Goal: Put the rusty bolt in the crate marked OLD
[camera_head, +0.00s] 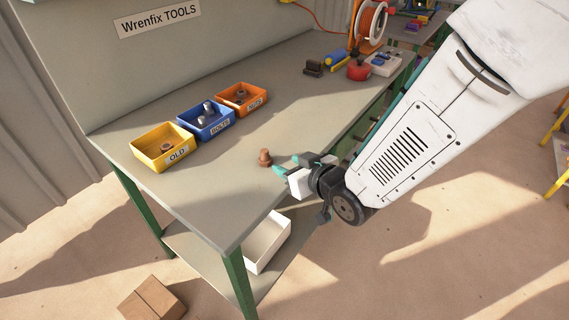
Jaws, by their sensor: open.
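A small rusty brown bolt (265,158) stands on the workbench top, near its front edge. My gripper (285,165) is open, with teal fingertips, just right of the bolt and close to it. I cannot tell whether they touch; the bolt does not appear to be between the fingers. The yellow crate marked OLD (161,166) is on the bench to the left, with a brown rusty piece inside.
A blue crate marked BOLTS (203,134) with grey bolts and an orange crate (254,105) with nuts stand beside the yellow one. Tools and an orange cable reel (371,22) lie farther back. The bench top (225,185) between bolt and crates is clear.

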